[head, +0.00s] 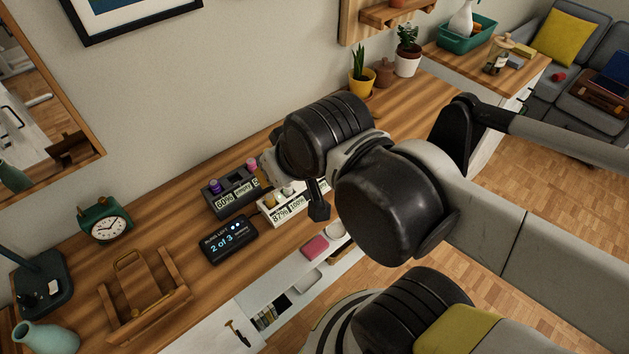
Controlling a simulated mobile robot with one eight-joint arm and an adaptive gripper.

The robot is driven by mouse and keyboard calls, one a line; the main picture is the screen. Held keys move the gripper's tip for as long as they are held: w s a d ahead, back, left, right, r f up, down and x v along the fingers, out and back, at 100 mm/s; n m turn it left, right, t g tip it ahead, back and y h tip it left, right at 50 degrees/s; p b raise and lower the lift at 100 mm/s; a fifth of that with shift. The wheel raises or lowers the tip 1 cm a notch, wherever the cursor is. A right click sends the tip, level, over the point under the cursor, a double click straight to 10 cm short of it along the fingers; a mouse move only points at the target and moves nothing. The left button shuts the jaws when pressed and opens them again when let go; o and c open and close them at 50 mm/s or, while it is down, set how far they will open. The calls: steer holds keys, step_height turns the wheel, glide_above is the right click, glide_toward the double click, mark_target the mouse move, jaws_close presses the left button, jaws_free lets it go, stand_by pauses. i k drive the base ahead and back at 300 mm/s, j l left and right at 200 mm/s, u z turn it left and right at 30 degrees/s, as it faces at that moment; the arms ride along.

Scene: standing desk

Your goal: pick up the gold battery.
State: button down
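A white charger (281,211) stands on the wooden desk, with displays reading 87% and 100%. A small pale, yellowish battery top (288,190) shows in it; I cannot be sure that it is the gold battery. Behind it stands a dark charger (224,202) with a purple battery (215,186) and a pink battery (251,164); its middle display reads "empty". My gripper (318,208) points down over the right part of the white charger. One dark finger part shows; the rest is hidden behind my arm, so its opening cannot be judged.
A dark display (229,241) reads "2 of 3" in front of the chargers. A wooden tray (144,296) and a green clock (106,221) stand at left. An open drawer (311,283) holds small items below the desk edge. Potted plants (361,75) stand at the back right.

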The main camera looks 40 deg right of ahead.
mark_target(269, 198)
steer(key=k+j+u, duration=0.1)
steer(key=k+j, duration=0.8)
steer(key=k, duration=0.1)
